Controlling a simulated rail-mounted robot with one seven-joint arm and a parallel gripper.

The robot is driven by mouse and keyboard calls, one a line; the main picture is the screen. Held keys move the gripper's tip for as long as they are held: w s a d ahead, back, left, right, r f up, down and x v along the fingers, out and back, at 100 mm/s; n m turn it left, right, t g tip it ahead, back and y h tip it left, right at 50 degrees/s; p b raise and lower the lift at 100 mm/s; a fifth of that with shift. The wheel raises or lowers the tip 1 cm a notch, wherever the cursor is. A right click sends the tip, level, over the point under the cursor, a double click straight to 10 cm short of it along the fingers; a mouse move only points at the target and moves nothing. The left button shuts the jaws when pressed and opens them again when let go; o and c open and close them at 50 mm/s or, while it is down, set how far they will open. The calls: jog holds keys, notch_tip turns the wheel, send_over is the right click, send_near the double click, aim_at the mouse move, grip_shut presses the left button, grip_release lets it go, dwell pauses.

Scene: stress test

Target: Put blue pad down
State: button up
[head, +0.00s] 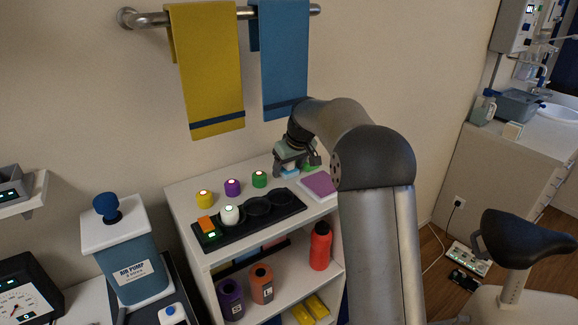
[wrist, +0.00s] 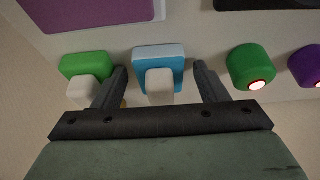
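The blue pad (wrist: 175,66) has a pale edge on its far side and a white knob (wrist: 160,85) on its near side. In the wrist view it is between the two fingers of my gripper (wrist: 160,74). The fingers are apart, with a gap on each side of the pad, so my gripper is open. In the head view my gripper (head: 296,163) is over the back right of the white shelf unit's top (head: 180,192), and only a small part of the blue pad (head: 290,173) shows below it. I cannot tell whether the pad touches the surface.
A green pad (wrist: 85,64) with a white knob is close beside my left finger. A green button (wrist: 248,66) and a purple button (wrist: 305,66) are to the right. A purple slab (head: 319,185) and a black tray (head: 262,222) lie nearby. Towels (head: 284,60) hang above.

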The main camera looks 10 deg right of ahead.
jog(key=shift+r, duration=0.1)
jog(key=shift+r, duration=0.2)
jog(key=b+v, duration=0.3)
jog(key=v, duration=1.4)
jog(key=shift+s+a, duration=0.15)
jog(key=shift+s, duration=0.1)
jog(key=shift+r, duration=0.1)
jog(key=s+a+f+m+g, duration=0.1)
jog(key=s+f, duration=0.6)
jog(key=s, duration=0.5)
jog(key=s+a+f+m+g+h, duration=0.1)
jog(key=s+f+m, duration=0.1)
jog(key=s+f, duration=0.6)
jog(key=s+a+f+m+g, duration=0.1)
jog(key=s+f, duration=0.7)
jog(key=s, duration=1)
jog(key=shift+f+h, duration=0.25)
jog(key=shift+h, duration=0.15)
